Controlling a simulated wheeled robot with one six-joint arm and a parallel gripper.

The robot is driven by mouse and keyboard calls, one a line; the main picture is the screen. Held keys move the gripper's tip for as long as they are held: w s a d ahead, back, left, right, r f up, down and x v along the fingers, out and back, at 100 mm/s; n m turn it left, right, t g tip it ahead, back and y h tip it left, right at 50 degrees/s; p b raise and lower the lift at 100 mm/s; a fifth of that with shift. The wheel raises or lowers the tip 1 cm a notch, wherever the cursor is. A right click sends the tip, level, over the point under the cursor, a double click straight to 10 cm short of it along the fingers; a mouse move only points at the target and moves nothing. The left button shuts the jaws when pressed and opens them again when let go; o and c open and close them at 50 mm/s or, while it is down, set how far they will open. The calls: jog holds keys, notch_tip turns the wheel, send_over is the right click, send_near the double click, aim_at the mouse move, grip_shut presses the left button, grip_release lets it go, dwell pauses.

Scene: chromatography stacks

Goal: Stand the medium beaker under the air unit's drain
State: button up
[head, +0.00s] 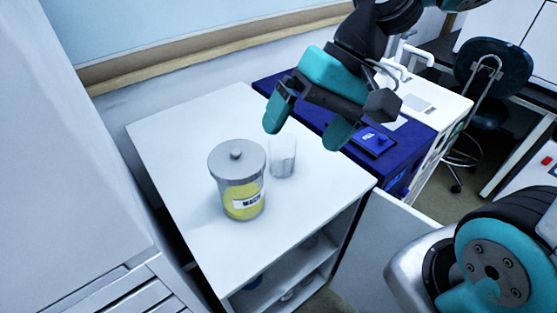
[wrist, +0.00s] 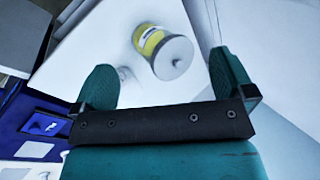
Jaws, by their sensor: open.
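A clear glass beaker (head: 284,157) stands upright on the white cabinet top (head: 165,133). It shows faintly in the wrist view (wrist: 125,74), near the left finger. My gripper (head: 308,126) is open and empty, with its teal fingers above and around the back of the beaker in the head view. In the wrist view my gripper (wrist: 163,80) has its fingers wide apart, with nothing between them that I can see held. I cannot tell the beaker's size class. I cannot make out an air unit's drain in either view.
A lidded jar (head: 237,183) with yellow contents and a label stands just left of the beaker, close to it. A blue-topped unit (head: 405,155) stands right of the cabinet. An open cabinet door (head: 375,245) juts out at the front. The cabinet top's left part is clear.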

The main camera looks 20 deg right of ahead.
jog(key=w+d+f+m+t+y+b, duration=0.1)
jog(key=w+d+f+m+y+b, duration=0.2)
jog(key=w+d+f+m, duration=0.45)
jog(key=m+t+y+b, duration=0.4)
jog(key=m, duration=1)
send_near(282, 144)
jog(key=s+d+r, duration=0.5)
jog(key=r, duration=0.1)
jog(key=shift+h, duration=0.3)
jog(key=x, duration=1.7)
jog(key=shift+s+a, duration=0.1)
jog(key=shift+a, duration=0.05)
jog(key=c, duration=1)
jog(key=shift+r, duration=0.1)
jog(key=shift+c, duration=0.2)
